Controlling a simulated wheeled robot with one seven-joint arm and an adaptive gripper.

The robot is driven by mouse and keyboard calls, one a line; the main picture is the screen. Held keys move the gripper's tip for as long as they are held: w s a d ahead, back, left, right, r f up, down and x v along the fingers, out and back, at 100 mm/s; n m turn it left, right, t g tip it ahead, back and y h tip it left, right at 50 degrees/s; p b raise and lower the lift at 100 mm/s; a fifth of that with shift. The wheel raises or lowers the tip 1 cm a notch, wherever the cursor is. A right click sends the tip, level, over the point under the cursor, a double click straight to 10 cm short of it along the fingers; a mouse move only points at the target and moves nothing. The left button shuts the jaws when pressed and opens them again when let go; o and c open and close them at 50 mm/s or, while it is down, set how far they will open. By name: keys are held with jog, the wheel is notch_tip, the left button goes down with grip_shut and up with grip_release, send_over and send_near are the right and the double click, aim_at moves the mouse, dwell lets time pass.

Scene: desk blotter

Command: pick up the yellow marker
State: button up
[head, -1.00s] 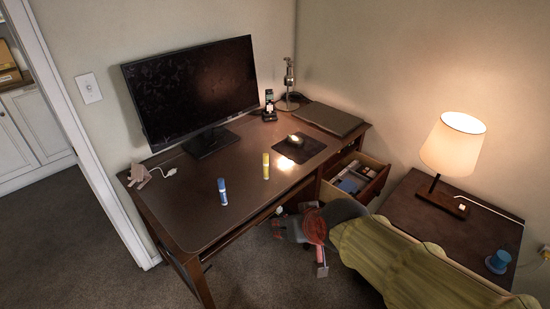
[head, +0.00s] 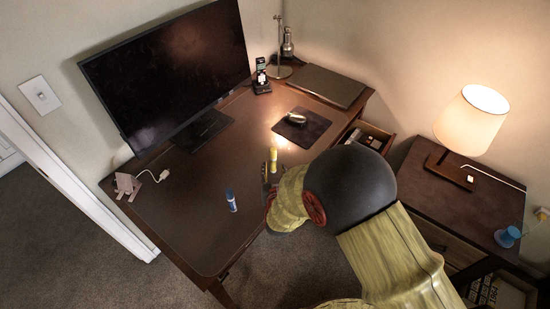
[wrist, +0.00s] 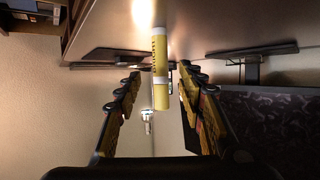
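The yellow marker (head: 273,154) stands upright on the brown desk, left of the dark mouse pad. In the wrist view the yellow marker (wrist: 160,62) shows between the two fingers. My gripper (wrist: 159,78) is open, with a visible gap on each side of the marker. In the head view my gripper (head: 269,178) is low at the near side of the marker, partly hidden by my arm, and the marker's lower part is hidden.
A blue marker (head: 231,201) stands on the desk (head: 185,225) left of my gripper. A monitor (head: 165,70) stands behind. A mouse (head: 296,118) lies on its pad (head: 312,130). An open drawer (head: 370,137) and a lit lamp (head: 472,120) are to the right.

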aim_at(273, 162)
jog(key=x, duration=0.2)
jog(key=b+x, duration=0.1)
jog(key=x, duration=0.1)
jog(key=b+x, duration=0.1)
jog(key=x, duration=0.1)
jog(key=shift+w+r, duration=0.15)
jog(key=shift+w, duration=0.2)
jog(key=shift+c, duration=0.7)
jog(key=c, duration=0.7)
grip_shut()
